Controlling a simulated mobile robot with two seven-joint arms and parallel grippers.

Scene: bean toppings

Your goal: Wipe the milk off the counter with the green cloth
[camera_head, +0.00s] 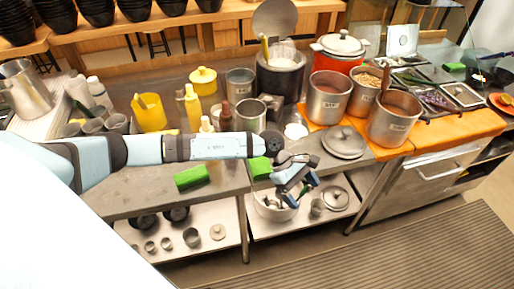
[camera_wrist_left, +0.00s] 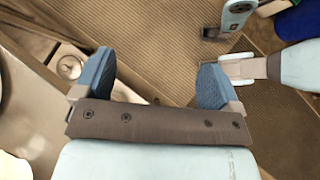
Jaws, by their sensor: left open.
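A green cloth (camera_head: 192,177) lies folded on the front edge of the steel counter (camera_head: 150,192). A second green piece (camera_head: 259,167) lies just to its right, beside my left gripper and partly behind my arm. My left gripper (camera_head: 298,188) hangs past the counter's front edge, fingers pointing down. In the left wrist view the left gripper (camera_wrist_left: 154,78) has its blue fingers wide apart with nothing between them. A small white patch (camera_head: 295,131) shows behind the gripper; I cannot tell whether it is milk or a dish.
Bottles (camera_head: 193,107), a yellow container (camera_head: 150,112) and metal pots (camera_head: 330,97) crowd the counter's back. A pot lid (camera_head: 343,142) lies right of my gripper. A lower shelf (camera_head: 205,257) holds bowls and lids. The floor mat (camera_head: 430,250) is clear.

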